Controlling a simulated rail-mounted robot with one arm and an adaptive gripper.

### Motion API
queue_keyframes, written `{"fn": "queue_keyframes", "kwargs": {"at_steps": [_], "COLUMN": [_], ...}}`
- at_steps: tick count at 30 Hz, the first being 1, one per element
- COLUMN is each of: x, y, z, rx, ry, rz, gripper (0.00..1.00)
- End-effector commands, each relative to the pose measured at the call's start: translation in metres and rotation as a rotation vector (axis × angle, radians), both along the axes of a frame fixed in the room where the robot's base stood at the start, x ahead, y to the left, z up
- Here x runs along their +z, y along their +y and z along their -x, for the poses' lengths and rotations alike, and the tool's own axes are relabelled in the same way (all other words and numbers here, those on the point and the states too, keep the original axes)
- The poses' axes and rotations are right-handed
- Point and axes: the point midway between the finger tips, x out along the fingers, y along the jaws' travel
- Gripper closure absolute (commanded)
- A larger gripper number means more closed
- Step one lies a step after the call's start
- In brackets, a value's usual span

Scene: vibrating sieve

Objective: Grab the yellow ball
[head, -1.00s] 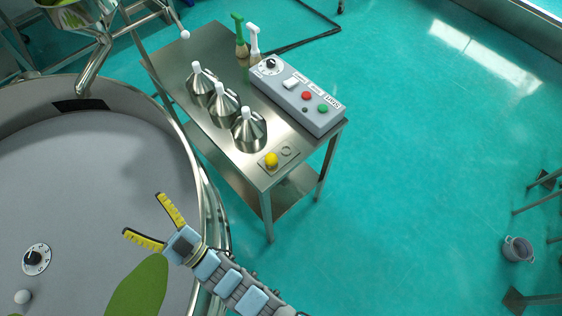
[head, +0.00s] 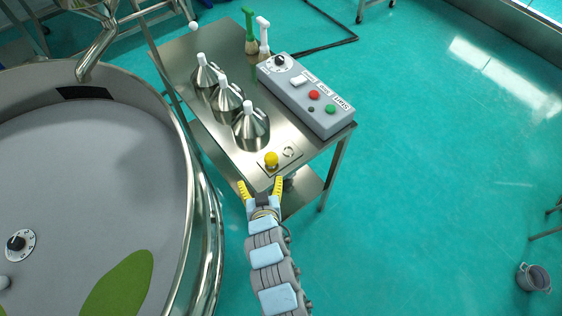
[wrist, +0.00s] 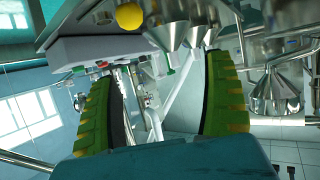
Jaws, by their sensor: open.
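The yellow ball (head: 271,159) sits on the near end of the steel table (head: 205,40), beside an empty ring-marked spot. In the wrist view the ball (wrist: 129,17) shows at the top, above and beyond the space between the fingers. My gripper (head: 261,184) is open and empty, just in front of the table's near edge, with its two yellow fingers spread toward the ball. In the wrist view my gripper (wrist: 160,100) shows both fingers well apart with nothing between them. The ball and fingers do not touch.
Several metal cones with white tops, such as the nearest (head: 250,126), stand behind the ball. A grey control box (head: 306,95) is at the right of the table. The large round sieve (head: 95,150) fills the left. The floor at right is mostly clear.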

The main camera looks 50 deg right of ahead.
Motion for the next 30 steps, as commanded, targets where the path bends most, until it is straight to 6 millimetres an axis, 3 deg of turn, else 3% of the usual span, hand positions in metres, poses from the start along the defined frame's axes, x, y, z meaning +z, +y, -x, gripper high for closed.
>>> {"fn": "queue_keyframes", "kwargs": {"at_steps": [3,8,30], "x": [-0.011,-0.016,-0.053], "y": [-0.008,-0.013,-0.062], "z": [0.014,0.017,-0.035], "rx": [-0.043,-0.063,-0.061], "ry": [0.038,0.057,0.055], "rz": [-0.031,-0.048,-0.045], "gripper": [0.17,0.17,0.17]}}
